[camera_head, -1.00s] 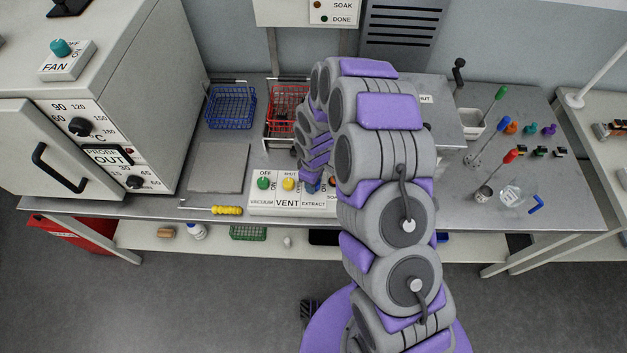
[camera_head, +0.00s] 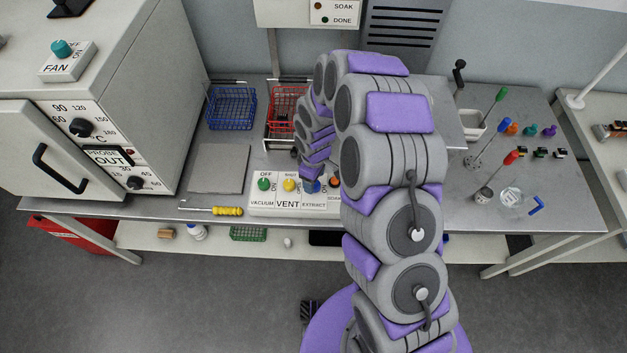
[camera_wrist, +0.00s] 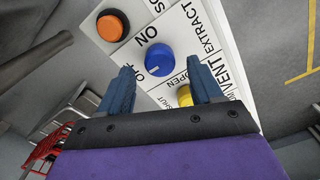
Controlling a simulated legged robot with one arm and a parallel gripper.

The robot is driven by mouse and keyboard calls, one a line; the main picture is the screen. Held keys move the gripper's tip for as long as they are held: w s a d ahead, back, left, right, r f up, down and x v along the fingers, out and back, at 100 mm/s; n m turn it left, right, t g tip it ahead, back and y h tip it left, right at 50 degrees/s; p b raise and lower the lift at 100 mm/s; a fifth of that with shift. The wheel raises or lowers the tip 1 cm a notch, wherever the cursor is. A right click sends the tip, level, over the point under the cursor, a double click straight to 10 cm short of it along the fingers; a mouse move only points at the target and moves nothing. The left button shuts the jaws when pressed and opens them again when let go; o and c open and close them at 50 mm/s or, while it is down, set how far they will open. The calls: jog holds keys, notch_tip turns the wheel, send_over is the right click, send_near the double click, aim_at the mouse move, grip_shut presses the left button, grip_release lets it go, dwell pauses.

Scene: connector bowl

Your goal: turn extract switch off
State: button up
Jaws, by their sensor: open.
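The extract switch is a blue round knob (camera_wrist: 159,57) on a white panel, with ON and OFF printed beside it and EXTRACT along the panel's edge. A small pale mark shows on the knob near its lower edge in the wrist view. My gripper (camera_wrist: 160,80) is open and empty, its two blue fingers spread just short of the knob, one toward each side. I cannot tell whether they touch it. In the head view the blue knob (camera_head: 311,187) shows partly below the end of my arm, which hides the gripper's fingers.
A yellow vent knob (camera_head: 289,184) and a green vacuum knob (camera_head: 264,184) sit left of the blue one. An orange button (camera_wrist: 112,25) is on its other side. Blue (camera_head: 231,108) and red (camera_head: 281,122) baskets stand behind.

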notch_tip(320, 180, up, 15)
jog(key=shift+f+p, duration=0.2)
jog(key=shift+p, duration=0.2)
jog(key=shift+w, duration=0.1)
jog(key=s+d+r+m+b, duration=0.2)
jog(key=s+d+r+m, duration=0.1)
jog(key=s, duration=0.7)
jog(key=s+d+r+m+g+b, duration=0.1)
jog(key=s+d+r+m, duration=0.3)
jog(key=s, duration=0.7)
jog(key=s+d+r+m+b, duration=0.3)
jog(key=s+d+m, duration=0.2)
jog(key=s, duration=0.6)
jog(key=shift+s+d+r+m+g, duration=0.3)
jog(key=shift+d+r+g, duration=0.1)
jog(key=shift+d, duration=0.7)
